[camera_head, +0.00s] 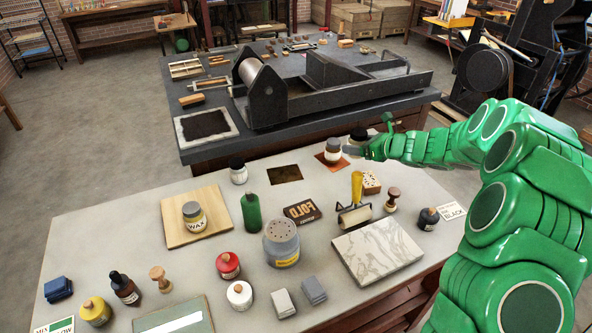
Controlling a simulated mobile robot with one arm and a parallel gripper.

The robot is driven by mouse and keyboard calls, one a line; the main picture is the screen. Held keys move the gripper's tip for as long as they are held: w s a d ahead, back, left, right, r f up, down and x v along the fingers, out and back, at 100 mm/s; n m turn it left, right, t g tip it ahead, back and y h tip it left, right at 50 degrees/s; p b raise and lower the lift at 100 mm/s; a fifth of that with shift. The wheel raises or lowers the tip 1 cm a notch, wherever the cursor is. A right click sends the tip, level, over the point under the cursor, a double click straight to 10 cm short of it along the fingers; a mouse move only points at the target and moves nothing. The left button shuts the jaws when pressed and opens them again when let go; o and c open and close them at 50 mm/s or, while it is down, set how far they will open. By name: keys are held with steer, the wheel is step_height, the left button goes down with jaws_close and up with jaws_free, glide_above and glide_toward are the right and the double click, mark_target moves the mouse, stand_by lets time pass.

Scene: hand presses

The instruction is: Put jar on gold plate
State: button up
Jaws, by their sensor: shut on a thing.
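A jar (333,152) with a pale body and dark lid is at the far edge of the near table. It is over or on an orange-brown, copper-looking plate (321,157); I cannot tell whether it touches it. My gripper (345,150) reaches in from the right and is shut on this jar's side. A dark, gold-brown square plate (285,174) lies bare to the left. Another white, dark-lidded jar (238,171) stands left of the dark plate.
A WAX jar (194,217) sits on a wooden board (177,238). A large press (320,85) stands on the table behind.

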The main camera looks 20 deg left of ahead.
steer(key=s+a+n+g, duration=0.65)
steer(key=s+a, duration=0.75)
steer(key=a, duration=0.3)
glide_above(285, 174)
steer(key=shift+g+y, duration=0.3)
steer(key=shift+g, duration=0.15)
steer(key=shift+s+f, duration=0.1)
steer(key=shift+f, duration=4.95)
steer(key=shift+f, duration=0.1)
steer(key=shift+f, duration=0.15)
steer(key=shift+w+f, duration=0.2)
steer(key=shift+f, duration=1.35)
steer(key=shift+f, duration=0.1)
